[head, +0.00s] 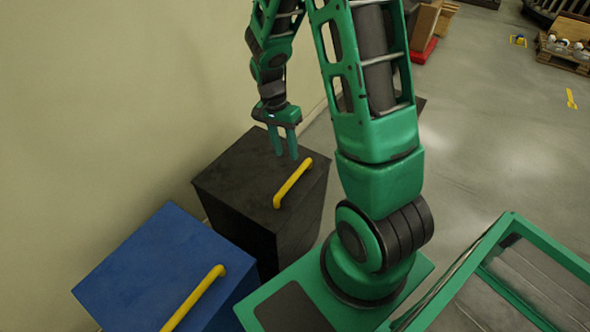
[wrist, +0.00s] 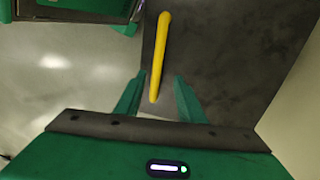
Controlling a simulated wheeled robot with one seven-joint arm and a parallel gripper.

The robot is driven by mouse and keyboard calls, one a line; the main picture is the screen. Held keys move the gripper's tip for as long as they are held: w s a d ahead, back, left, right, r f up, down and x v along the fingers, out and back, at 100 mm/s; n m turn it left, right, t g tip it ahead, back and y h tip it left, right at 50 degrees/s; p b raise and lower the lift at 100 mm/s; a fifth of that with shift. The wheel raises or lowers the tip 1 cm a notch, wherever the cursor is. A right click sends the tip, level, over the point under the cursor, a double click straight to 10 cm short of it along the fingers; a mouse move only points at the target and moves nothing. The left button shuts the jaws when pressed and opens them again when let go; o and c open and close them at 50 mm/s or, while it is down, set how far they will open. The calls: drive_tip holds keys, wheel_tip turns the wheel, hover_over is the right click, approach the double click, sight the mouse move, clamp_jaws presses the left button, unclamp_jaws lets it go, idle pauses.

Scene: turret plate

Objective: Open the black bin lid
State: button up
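The black bin (head: 268,232) stands against the wall with its dark lid (head: 240,170) shut. A yellow bar handle (head: 293,183) runs along the lid's right side; it also shows in the wrist view (wrist: 160,55). My gripper (head: 286,157) is above the lid, pointing down, to the left of the handle's far end in the head view. In the wrist view, its two fingers (wrist: 158,82) are apart, with the near end of the handle showing between them. The fingers do not appear closed on the handle. The exact height above the handle is hard to tell.
A blue bin (head: 150,265) with a yellow handle (head: 193,298) stands in front of the black bin. The wall (head: 110,100) is close on the left. Open grey floor (head: 490,130) lies to the right. A pallet with items (head: 565,52) is far off.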

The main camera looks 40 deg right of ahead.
drive_tip(key=f, duration=0.3)
drive_tip(key=s+f, duration=0.1)
drive_tip(key=f, duration=0.2)
drive_tip(key=s+f, duration=0.1)
drive_tip(key=f, duration=0.2)
drive_tip(key=shift+d+f, duration=0.35)
drive_tip(key=shift+f, duration=0.05)
